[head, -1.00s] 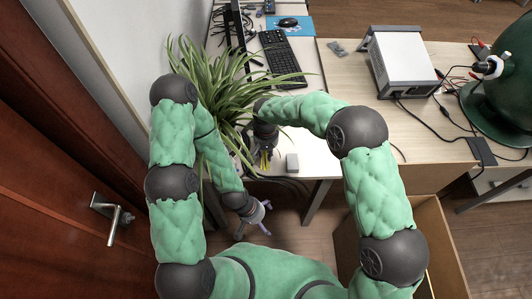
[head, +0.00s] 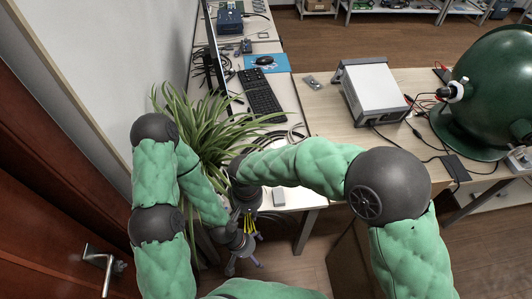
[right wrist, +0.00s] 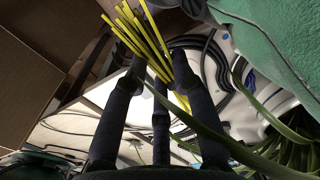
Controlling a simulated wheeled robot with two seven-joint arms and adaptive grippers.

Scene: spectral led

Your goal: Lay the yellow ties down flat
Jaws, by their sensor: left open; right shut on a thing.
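The yellow ties (head: 250,223) are a thin bundle of bright strips, held near the table's front left corner. My right gripper (head: 247,212) is shut on them. In the right wrist view the ties (right wrist: 140,33) stick out slanted past the dark fingers of my right gripper (right wrist: 158,85). My left gripper (head: 244,262) is below the right one in the head view, with its fingers spread and empty, over the floor in front of the table edge. Part of the ties is hidden by the right gripper's fingers.
A leafy green plant (head: 205,125) stands at the left by the arms. A small grey box (head: 278,197) sits on the white table (head: 296,195) near its front edge. Black cables (head: 290,134) lie behind it. A keyboard (head: 262,97) and a white instrument (head: 372,88) are farther back.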

